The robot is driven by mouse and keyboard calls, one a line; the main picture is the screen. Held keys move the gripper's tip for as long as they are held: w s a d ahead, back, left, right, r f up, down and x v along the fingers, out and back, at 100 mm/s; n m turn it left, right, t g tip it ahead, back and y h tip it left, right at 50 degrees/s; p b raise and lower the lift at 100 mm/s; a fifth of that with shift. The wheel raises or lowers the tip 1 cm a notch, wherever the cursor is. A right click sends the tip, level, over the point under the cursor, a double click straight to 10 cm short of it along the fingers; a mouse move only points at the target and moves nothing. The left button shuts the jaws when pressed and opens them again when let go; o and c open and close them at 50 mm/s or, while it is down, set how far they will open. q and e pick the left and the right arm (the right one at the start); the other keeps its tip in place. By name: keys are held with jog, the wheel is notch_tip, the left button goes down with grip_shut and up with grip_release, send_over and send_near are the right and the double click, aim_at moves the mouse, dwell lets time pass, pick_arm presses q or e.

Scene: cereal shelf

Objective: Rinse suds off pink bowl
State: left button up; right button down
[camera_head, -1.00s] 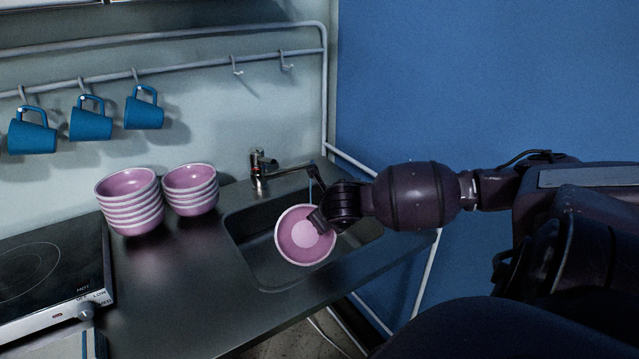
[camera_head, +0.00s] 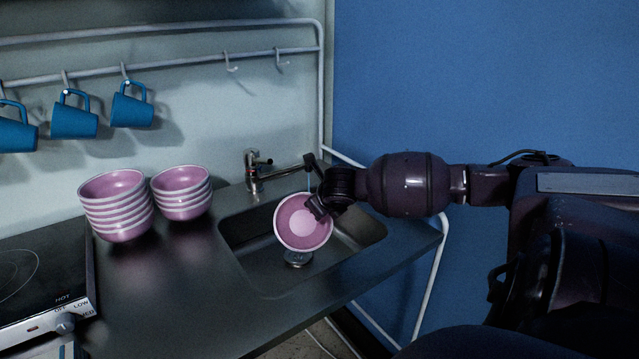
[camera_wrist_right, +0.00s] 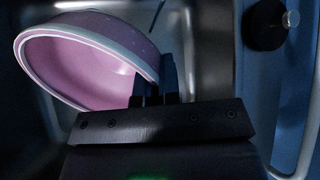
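A pink bowl (camera_head: 302,223) with a pale rim hangs tilted over the sink basin (camera_head: 345,262), its inside facing me. My right gripper (camera_head: 317,207) is shut on the bowl's right rim. In the right wrist view the bowl (camera_wrist_right: 85,62) fills the upper left, and the fingers (camera_wrist_right: 155,92) grip its rim. The faucet (camera_head: 262,172) reaches over the sink, and a thin blue water stream (camera_head: 308,183) falls from its spout behind the bowl. I cannot make out suds. My left gripper is not in view.
Two stacks of pink bowls, a left stack (camera_head: 115,208) and a right stack (camera_head: 182,193), stand on the counter (camera_head: 170,290) left of the sink. A stove (camera_head: 40,290) is at far left. Blue mugs (camera_head: 75,118) hang on a rail. A blue wall (camera_head: 480,80) stands at right.

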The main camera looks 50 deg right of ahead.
pick_arm(q)
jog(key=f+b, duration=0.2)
jog(key=b, duration=0.1)
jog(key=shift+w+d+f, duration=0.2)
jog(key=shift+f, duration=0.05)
pick_arm(e)
jog(key=w+d+f, duration=0.1)
jog(key=w+d, duration=0.3)
jog(key=shift+w+d+f, duration=0.15)
jog(key=shift+w+d, duration=0.1)
jog(key=shift+w, duration=0.1)
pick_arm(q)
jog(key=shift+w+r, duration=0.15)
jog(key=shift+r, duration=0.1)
pick_arm(e)
jog(key=shift+d, duration=0.1)
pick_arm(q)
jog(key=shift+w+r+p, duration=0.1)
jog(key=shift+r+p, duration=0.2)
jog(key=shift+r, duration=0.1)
pick_arm(e)
jog(key=shift+s+d, duration=0.35)
jog(key=shift+s, duration=0.1)
